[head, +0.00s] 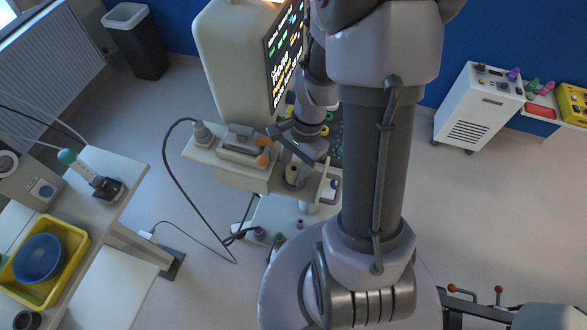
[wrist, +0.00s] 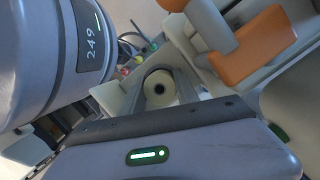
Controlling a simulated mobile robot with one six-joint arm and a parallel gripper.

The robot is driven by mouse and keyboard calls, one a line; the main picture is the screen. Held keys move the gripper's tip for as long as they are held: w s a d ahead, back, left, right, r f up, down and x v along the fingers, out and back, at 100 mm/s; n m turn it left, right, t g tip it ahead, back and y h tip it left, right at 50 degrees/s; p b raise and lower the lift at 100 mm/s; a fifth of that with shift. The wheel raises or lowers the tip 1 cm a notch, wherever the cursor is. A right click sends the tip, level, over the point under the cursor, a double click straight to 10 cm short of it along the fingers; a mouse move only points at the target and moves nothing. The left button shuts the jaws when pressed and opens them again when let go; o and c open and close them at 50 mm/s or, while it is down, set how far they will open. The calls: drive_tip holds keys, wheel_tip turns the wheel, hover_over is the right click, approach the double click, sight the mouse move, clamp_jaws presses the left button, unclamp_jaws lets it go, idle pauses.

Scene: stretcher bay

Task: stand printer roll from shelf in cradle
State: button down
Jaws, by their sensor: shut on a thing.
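The printer roll, a cream cylinder with a dark core, is between my fingers in the wrist view (wrist: 158,88), its end facing the camera. My gripper is shut on the roll, at the right part of the white shelf (head: 205,160) under the monitor. A grey holder with orange-tipped parts (head: 238,142) sits on that shelf, left of my gripper. Orange and grey parts (wrist: 252,45) also show at upper right in the wrist view. I cannot tell which part is the cradle.
The monitor (head: 235,60) stands close behind my gripper. A cable (head: 170,165) loops down from the shelf's left side. A side table (head: 115,170) with a yellow tray (head: 68,270) and blue bowl (head: 40,258) is at left. Open floor lies at right, before a white cabinet (head: 478,105).

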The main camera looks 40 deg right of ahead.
drive_tip(key=shift+r+p, duration=0.6)
drive_tip(key=shift+r, duration=0.1)
drive_tip(key=shift+f+b, duration=0.9)
drive_tip(key=shift+b, duration=0.1)
idle(1.0)
drive_tip(key=shift+r, duration=0.2)
drive_tip(key=shift+r+p, duration=0.7)
drive_tip(key=shift+p, duration=0.05)
drive_tip(key=shift+f+b, duration=0.9)
drive_tip(key=shift+b, duration=0.1)
idle(0.7)
drive_tip(key=shift+r, duration=0.15)
